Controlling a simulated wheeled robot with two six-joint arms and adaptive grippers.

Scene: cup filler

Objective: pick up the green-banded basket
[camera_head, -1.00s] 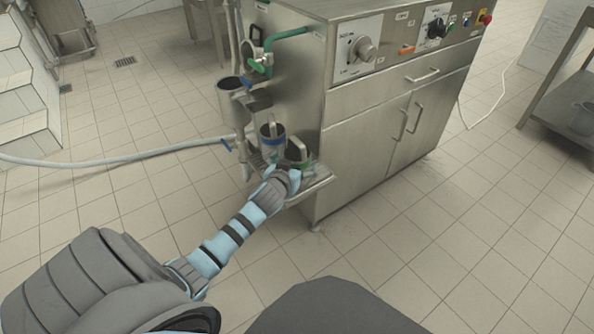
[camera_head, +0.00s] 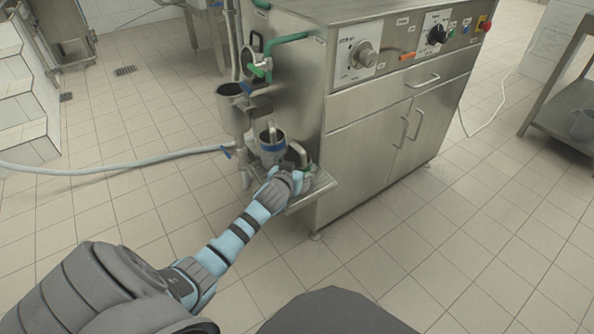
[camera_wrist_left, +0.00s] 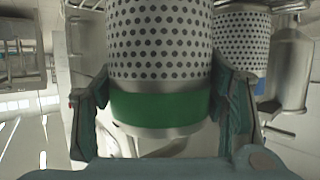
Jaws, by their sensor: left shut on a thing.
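The green-banded basket (camera_wrist_left: 160,108) fills the middle of the left wrist view, a perforated metal cylinder with a green band near the end closest to me. My left gripper (camera_wrist_left: 155,112) has one finger on each side of it, at the band, and is shut on it. In the head view the left gripper (camera_head: 293,172) is at the small side shelf of the steel machine, and hides most of the basket; a bit of its green band (camera_head: 312,168) shows. My right gripper is not in view.
A blue-banded basket (camera_head: 271,145) stands on the shelf (camera_head: 318,188) just behind and left, close to the gripper; a second perforated cylinder (camera_wrist_left: 243,42) shows beside mine. The steel machine (camera_head: 375,150) stands right of the shelf. A hose (camera_head: 120,160) crosses the left.

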